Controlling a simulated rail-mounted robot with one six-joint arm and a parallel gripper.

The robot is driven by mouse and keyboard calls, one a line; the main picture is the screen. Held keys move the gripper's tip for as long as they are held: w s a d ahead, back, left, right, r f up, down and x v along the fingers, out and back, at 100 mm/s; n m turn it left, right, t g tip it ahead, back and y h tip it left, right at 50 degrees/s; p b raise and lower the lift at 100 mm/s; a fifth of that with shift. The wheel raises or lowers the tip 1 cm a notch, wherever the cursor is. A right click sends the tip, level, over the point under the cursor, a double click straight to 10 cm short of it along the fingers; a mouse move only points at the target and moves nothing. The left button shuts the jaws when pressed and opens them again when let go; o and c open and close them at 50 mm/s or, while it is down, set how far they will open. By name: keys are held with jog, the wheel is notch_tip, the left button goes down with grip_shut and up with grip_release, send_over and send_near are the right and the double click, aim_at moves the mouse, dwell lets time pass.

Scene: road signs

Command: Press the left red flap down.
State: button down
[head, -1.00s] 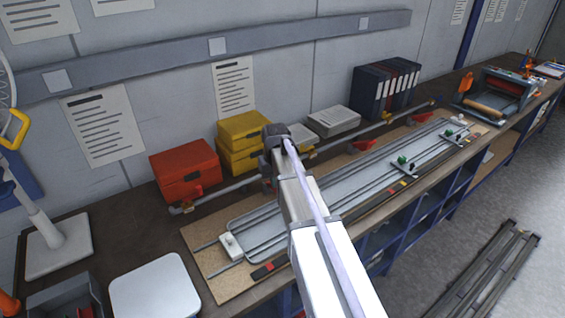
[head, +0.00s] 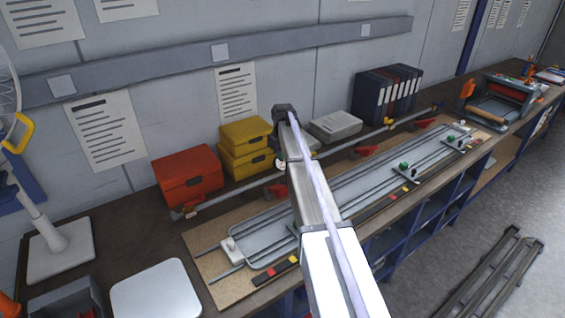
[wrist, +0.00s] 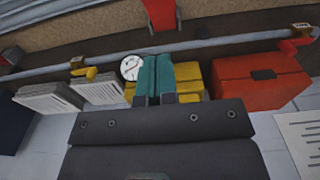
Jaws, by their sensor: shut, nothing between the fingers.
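Several red flaps sit along a grey rail (head: 245,187) at the back of the bench. The leftmost red flap (head: 188,209) is in front of the red case; a second one (head: 278,190) is just left of my arm. In the wrist view, which looks upside down, a red flap (wrist: 162,14) is at the top and another (wrist: 290,46) is at the right, by the red case. My gripper (wrist: 156,60) shows teal fingers, shut and empty, pointing at the rail and apart from the flaps. My arm hides the fingers in the head view.
A red case (head: 187,176) and yellow cases (head: 246,145) stand behind the rail. A round white gauge (wrist: 131,68) is beside my fingers in the wrist view. A grey sign panel (head: 375,190) lies in front on a board. Binders (head: 385,95) stand at the back right.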

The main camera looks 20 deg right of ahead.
jog(key=b, duration=0.7)
send_over(284, 187)
jog(key=w, duration=0.2)
jog(key=f, duration=0.9)
jog(key=shift+w, duration=0.2)
jog(key=shift+s+f+b, duration=0.8)
jog(key=shift+s+b, duration=0.1)
jog(key=shift+b, duration=0.1)
jog(key=shift+s+d+f, duration=0.1)
jog(key=shift+s, duration=0.1)
jog(key=shift+d, duration=0.1)
